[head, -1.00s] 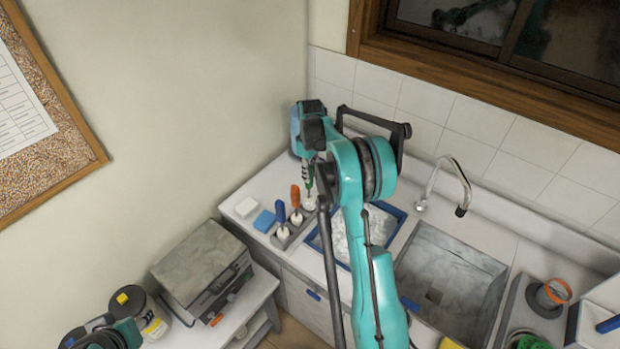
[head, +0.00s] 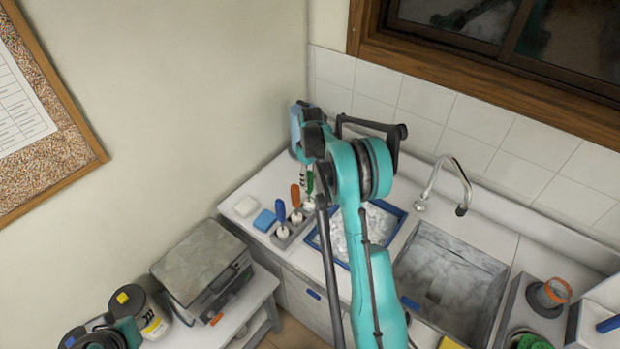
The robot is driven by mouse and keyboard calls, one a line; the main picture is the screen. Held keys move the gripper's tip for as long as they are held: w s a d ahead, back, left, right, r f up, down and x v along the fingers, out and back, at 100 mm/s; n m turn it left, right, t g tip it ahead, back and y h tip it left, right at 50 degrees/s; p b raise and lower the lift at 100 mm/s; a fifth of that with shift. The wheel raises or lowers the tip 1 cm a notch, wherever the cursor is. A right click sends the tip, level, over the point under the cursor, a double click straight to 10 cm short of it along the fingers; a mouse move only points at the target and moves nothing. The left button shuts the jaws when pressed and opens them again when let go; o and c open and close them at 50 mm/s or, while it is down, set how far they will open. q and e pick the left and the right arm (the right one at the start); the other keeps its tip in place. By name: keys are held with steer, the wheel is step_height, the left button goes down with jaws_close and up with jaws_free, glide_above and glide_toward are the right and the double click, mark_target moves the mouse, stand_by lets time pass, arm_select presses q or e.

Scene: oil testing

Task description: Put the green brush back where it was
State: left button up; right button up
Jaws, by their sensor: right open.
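The green brush (head: 310,186) stands upright at the right end of the small grey brush rack (head: 283,240), beside the orange brush (head: 295,197) and the blue brush (head: 281,212). Its white head (head: 308,203) is down at the rack. My right gripper (head: 305,168) is open just above and around the top of the green handle. My right arm partly hides the rack's right end, so I cannot see how fully the brush is seated. My left gripper is not in view.
A blue-rimmed tray (head: 396,226) lies right of the rack, partly behind my arm. A sink (head: 450,275) with a curved faucet (head: 446,172) is further right. A blue sponge (head: 264,220) and a white block (head: 245,206) lie to the left. The tiled wall is close behind.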

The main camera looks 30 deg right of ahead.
step_height(320, 180, up, 12)
steer(key=shift+f, duration=0.2)
steer(key=s+a+r+m+t, duration=0.2)
steer(key=s+a+r+t, duration=0.1)
steer(key=s+a+r, duration=0.85)
steer(key=s+a+f+m+t, duration=0.1)
steer(key=s+a+f+t, duration=0.1)
steer(key=s+a, duration=0.3)
steer(key=s+a+f+m+t, duration=0.1)
steer(key=s+a+f, duration=0.3)
steer(key=s, duration=0.8)
steer(key=shift+a+f+m+t, duration=0.3)
steer(key=shift+a+f+t, duration=0.05)
steer(key=shift+a+t, duration=0.25)
step_height(320, 180, down, 23)
steer(key=b, duration=2.2)
steer(key=shift+r+b, duration=0.2)
steer(key=shift+b, duration=0.1)
